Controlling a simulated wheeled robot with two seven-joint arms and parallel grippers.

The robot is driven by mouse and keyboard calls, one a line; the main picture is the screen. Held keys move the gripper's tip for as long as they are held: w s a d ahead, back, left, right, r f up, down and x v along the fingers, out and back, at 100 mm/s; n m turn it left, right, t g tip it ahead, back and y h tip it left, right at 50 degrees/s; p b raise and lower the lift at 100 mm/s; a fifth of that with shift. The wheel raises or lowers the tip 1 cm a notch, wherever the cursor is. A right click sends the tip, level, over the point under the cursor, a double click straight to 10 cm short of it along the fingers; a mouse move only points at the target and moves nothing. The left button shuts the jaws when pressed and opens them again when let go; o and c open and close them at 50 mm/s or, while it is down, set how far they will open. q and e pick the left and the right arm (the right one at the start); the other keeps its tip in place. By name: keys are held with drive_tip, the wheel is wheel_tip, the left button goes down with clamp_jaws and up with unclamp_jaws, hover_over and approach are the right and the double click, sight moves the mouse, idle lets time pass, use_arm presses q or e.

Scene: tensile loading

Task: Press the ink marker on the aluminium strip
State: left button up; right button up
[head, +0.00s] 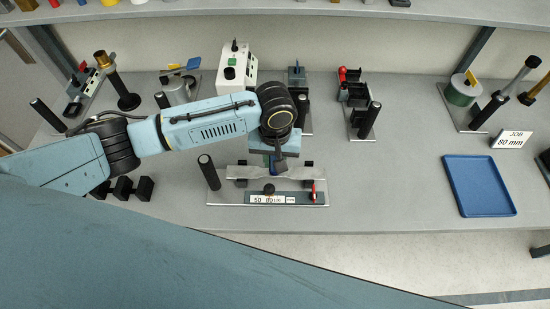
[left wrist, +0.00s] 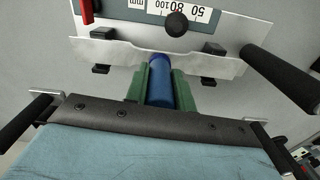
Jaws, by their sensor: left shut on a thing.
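The aluminium strip (head: 305,172) lies across the black supports of a marking fixture (head: 222,197) in the middle of the bench. My left gripper (head: 270,163) is above the strip, pointing down. In the left wrist view its green fingers (left wrist: 162,88) are shut on the blue ink marker (left wrist: 160,84). The marker's end is at the strip's edge in that view; I cannot tell whether it touches. My right gripper is in neither view.
A blue tray (head: 479,186) and a JOB 80 mm card (head: 511,139) are at the right. Several devices line the back.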

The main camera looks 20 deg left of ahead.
use_arm(q)
drive_tip(key=shift+f, duration=0.5)
idle(0.9)
drive_tip(key=shift+s+f+p, duration=0.1)
drive_tip(key=shift+p, duration=0.4)
idle(2.2)
wheel_tip(320, 180, up, 5)
drive_tip(key=p, duration=0.5)
drive_tip(key=shift+f+p, duration=0.1)
drive_tip(key=shift+p, duration=0.25)
drive_tip(key=shift+r, duration=1.2)
